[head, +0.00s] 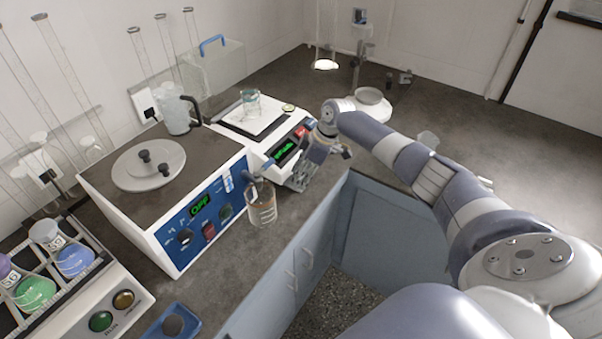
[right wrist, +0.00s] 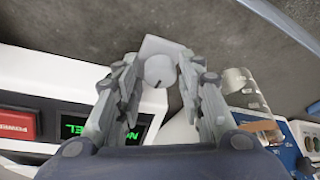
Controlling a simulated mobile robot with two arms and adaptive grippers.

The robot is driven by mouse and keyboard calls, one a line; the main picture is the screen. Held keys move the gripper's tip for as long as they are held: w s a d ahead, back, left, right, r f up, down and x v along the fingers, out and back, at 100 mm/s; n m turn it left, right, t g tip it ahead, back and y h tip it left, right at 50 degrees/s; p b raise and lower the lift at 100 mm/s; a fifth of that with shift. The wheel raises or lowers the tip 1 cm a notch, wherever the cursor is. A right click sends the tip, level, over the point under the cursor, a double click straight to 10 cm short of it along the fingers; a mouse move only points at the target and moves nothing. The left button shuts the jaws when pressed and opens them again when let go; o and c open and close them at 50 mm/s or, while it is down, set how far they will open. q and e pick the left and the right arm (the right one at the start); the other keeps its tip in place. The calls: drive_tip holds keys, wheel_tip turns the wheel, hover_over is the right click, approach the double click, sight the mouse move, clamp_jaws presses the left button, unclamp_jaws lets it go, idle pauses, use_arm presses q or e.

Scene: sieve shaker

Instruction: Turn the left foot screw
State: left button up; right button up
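The white balance (head: 250,139) stands on the bench beside a blue-fronted instrument, with a lit green display and a red POWER key. The balance's side also shows upside down in the right wrist view (right wrist: 60,74). The left foot screw (right wrist: 160,71) is a round white knob on a pale bracket at the balance's corner. My right gripper (right wrist: 160,66) has one finger on each side of this knob, with narrow gaps; contact is not clear. In the head view, my right gripper (head: 304,168) is at the balance's front left corner and hides the screw. My left gripper is not in view.
A glass beaker (head: 262,208) stands close to my right gripper, near the bench's front edge. The blue-fronted instrument (head: 205,211) is to the left. A small glass vessel (head: 251,101) sits on the balance.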

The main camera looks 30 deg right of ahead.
drive_tip(key=c, duration=0.8)
drive_tip(key=shift+o, duration=0.2)
drive_tip(key=shift+a+r+m+p, duration=0.1)
drive_tip(key=shift+r+m+p, duration=0.1)
drive_tip(key=shift+m+p, duration=0.4)
drive_tip(key=m+h+p, duration=0.1)
drive_tip(key=m+p, duration=0.1)
drive_tip(key=p, duration=0.2)
drive_tip(key=shift+s+a+r+t, duration=0.1)
drive_tip(key=shift+t, duration=0.3)
drive_tip(key=shift+m+t+h+p, duration=0.3)
drive_tip(key=shift+m+h+p, duration=0.1)
drive_tip(key=shift+m+p, duration=0.9)
drive_tip(key=shift+f, duration=0.2)
drive_tip(key=o, duration=0.8)
drive_tip(key=shift+c, duration=0.2)
